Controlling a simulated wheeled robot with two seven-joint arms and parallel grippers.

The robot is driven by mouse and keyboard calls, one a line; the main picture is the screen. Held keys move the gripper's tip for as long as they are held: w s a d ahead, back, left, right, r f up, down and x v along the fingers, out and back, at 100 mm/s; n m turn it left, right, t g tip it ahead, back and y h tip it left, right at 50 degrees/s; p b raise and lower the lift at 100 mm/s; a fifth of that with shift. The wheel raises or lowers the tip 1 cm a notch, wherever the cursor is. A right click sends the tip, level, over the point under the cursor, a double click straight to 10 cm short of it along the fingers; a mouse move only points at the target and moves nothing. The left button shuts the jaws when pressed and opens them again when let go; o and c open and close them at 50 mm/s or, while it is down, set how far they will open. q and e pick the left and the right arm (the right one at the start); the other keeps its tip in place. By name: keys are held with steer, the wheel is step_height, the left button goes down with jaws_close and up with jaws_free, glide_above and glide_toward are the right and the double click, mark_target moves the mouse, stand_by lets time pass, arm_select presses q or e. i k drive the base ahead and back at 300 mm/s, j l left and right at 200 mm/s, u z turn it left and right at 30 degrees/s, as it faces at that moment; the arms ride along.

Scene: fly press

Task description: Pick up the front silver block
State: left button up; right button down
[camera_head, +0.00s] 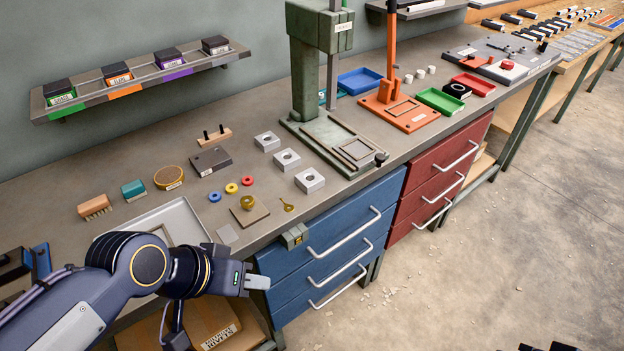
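Three silver blocks with round holes stand in a slanting row on the grey bench, left of the green press. The front silver block (309,181) is nearest the bench's front edge. The middle one (287,160) and the back one (267,141) sit behind it to the left. My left gripper (262,283) is in front of the blue drawers, lower and to the left of the front block, well apart from it. It holds nothing that I can see, and its finger gap is not clear. My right gripper is not identifiable.
The green press (318,75) stands just right of the blocks. Coloured rings (231,188), a brass key-like piece (286,205) and a brown plate with a brass ring (249,213) lie to the left. A small grey box (294,236) is at the bench edge above the blue drawers (335,235).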

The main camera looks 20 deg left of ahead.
mark_target(308, 187)
steer(key=i+l, duration=0.2)
steer(key=i+l+u, duration=0.15)
steer(key=u, duration=0.2)
steer(key=i+l+u, duration=0.1)
steer(key=u, duration=0.3)
steer(key=i+l+u, duration=0.1)
steer(key=l+u, duration=0.25)
steer(key=i+j+u, duration=0.1)
steer(key=i+u, duration=0.25)
steer(key=i+j+u, duration=0.1)
steer(key=u, duration=0.25)
